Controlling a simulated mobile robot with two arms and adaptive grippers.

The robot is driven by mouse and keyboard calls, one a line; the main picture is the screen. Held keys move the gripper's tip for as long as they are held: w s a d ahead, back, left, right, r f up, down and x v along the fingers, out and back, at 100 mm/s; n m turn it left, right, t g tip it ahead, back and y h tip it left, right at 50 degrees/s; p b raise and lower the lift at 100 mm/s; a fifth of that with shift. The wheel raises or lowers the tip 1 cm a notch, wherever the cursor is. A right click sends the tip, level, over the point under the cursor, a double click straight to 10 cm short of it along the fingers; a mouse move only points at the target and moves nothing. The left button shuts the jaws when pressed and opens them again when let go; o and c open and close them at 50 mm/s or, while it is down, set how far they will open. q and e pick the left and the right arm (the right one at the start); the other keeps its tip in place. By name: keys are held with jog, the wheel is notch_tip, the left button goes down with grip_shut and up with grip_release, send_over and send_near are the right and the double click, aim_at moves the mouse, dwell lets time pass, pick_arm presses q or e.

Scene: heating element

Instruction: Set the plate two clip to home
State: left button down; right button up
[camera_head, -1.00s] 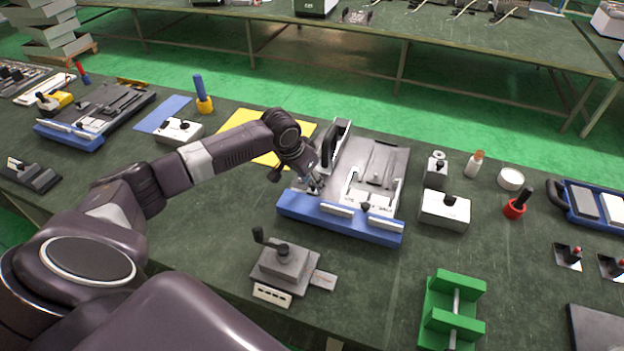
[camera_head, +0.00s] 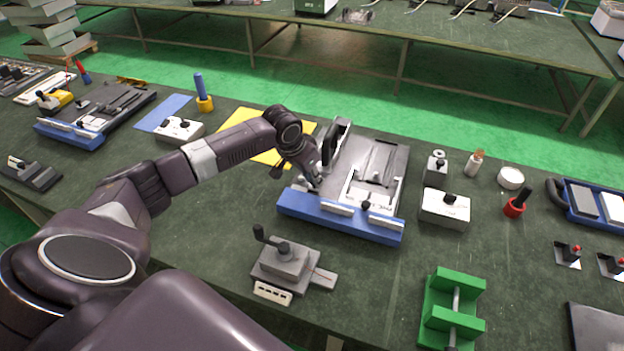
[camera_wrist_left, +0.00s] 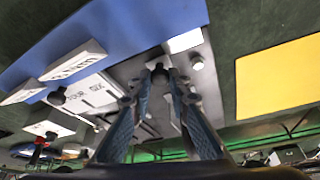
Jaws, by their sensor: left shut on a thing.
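The plate fixture (camera_head: 375,165) is a grey metal plate with a blue front bar (camera_head: 340,219), near the middle of the table. My left gripper (camera_head: 314,184) is at its left front corner, just behind the blue bar. In the left wrist view, my left gripper (camera_wrist_left: 163,82) has its two fingers closed around a small dark knob (camera_wrist_left: 160,72), which looks like the clip's handle. The fingers hide part of the knob and its base. Whether this is the plate two clip, I cannot tell from markings. My right gripper is not in view.
A black upright handle (camera_head: 335,141) stands behind my gripper. A grey device with a crank (camera_head: 285,262) and a green bracket (camera_head: 453,310) stand in front. A white box (camera_head: 445,210) is to the right. A yellow sheet (camera_head: 262,150) lies behind my arm.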

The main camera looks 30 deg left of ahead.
pick_arm(q)
jog(key=w, duration=0.2)
jog(key=w+a, duration=0.1)
jog(key=w, duration=0.1)
jog(key=shift+w+b, duration=0.2)
jog(key=shift+b, duration=0.2)
jog(key=shift+r, duration=0.2)
jog(key=shift+w+a, duration=0.1)
jog(key=c, duration=2)
grip_release()
jog(key=shift+o, duration=1)
jog(key=shift+w+f, duration=0.1)
jog(key=shift+f, duration=0.05)
jog(key=v, duration=1.2)
